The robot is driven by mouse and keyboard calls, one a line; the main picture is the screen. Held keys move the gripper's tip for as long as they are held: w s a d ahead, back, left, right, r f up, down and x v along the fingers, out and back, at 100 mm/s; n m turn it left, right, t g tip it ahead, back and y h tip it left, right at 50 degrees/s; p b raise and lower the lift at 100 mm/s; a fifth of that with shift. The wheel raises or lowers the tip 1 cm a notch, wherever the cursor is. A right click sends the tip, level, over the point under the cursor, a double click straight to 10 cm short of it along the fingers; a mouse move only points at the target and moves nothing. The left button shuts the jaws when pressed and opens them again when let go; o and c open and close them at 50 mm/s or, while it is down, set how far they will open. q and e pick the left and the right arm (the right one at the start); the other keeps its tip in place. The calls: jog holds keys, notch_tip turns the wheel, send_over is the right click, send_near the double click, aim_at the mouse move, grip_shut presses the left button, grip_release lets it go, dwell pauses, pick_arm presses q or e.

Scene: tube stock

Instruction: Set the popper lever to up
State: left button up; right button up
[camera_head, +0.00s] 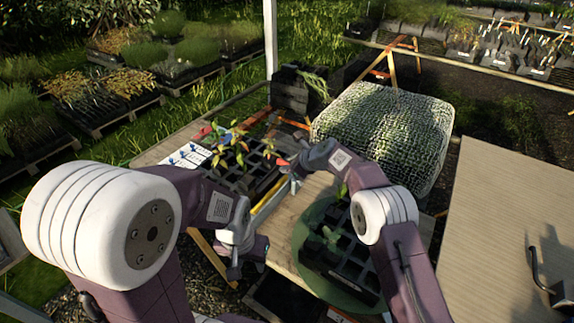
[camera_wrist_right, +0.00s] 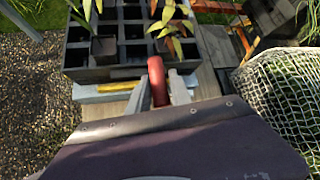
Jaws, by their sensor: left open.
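The popper lever's red handle (camera_wrist_right: 158,82) is between the two grey fingers of my right gripper (camera_wrist_right: 160,92) in the right wrist view. The fingers lie close on both sides of it; whether they press on it I cannot tell. In the head view a small red tip (camera_head: 282,162) shows beside my right gripper (camera_head: 289,173), at the near right edge of a black cell tray (camera_head: 262,184). A yellow bar (camera_head: 268,196) runs along that edge. My left gripper (camera_head: 234,264) is open and empty, low in front of the bench edge.
Seedlings (camera_head: 238,150) stand in the tray. A round green tray (camera_head: 302,225) with a black pot tray (camera_head: 330,262) sits right of it. A netted block (camera_head: 385,135) is behind my right arm. A wooden panel with a handle (camera_head: 500,200) is at right.

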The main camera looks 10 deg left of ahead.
jog(key=shift+o, duration=0.8)
jog(key=shift+w+d, duration=0.1)
jog(key=shift+w, duration=0.1)
jog(key=shift+s+r, duration=0.15)
jog(key=shift+r, duration=0.05)
jog(key=b+v, duration=0.1)
jog(key=v, duration=0.7)
jog(key=shift+d+r+b, duration=0.15)
jog(key=shift+d+b, duration=0.2)
jog(key=shift+s, duration=0.1)
